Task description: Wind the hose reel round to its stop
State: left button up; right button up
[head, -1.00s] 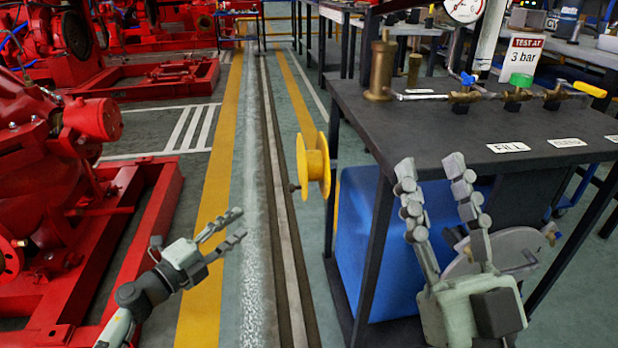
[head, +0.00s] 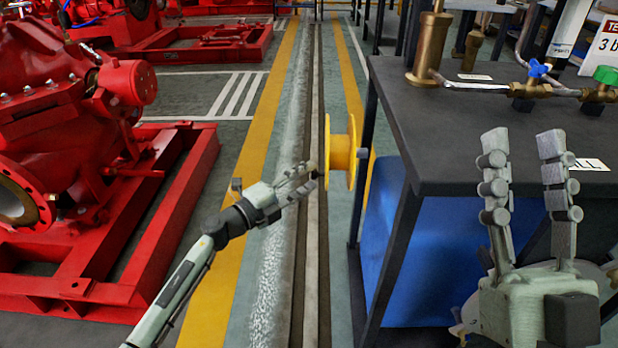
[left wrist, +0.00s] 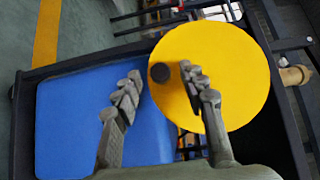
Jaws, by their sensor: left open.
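The yellow hose reel (head: 342,158) is mounted at the left side of the dark bench. In the left wrist view its round yellow face (left wrist: 235,75) shows, with a dark round handle knob (left wrist: 160,73) near its edge. My left gripper (head: 308,178) is open just left of the reel, fingers pointing at it. In the left wrist view the knob appears between the two fingertips of the left gripper (left wrist: 158,82); I cannot tell whether they touch it. My right gripper (head: 523,150) is raised in front of the bench, its fingers apart and empty.
The dark bench (head: 450,140) with brass valves stands at the right, a blue tank (head: 425,270) beneath it. A red pump (head: 60,130) on a red frame (head: 165,215) stands at the left. The floor lane between is clear.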

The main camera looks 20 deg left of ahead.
pick_arm(q)
jog(key=shift+w+d, duration=0.3)
jog(key=shift+w, duration=0.25)
jog(key=shift+c, duration=0.3)
grip_shut()
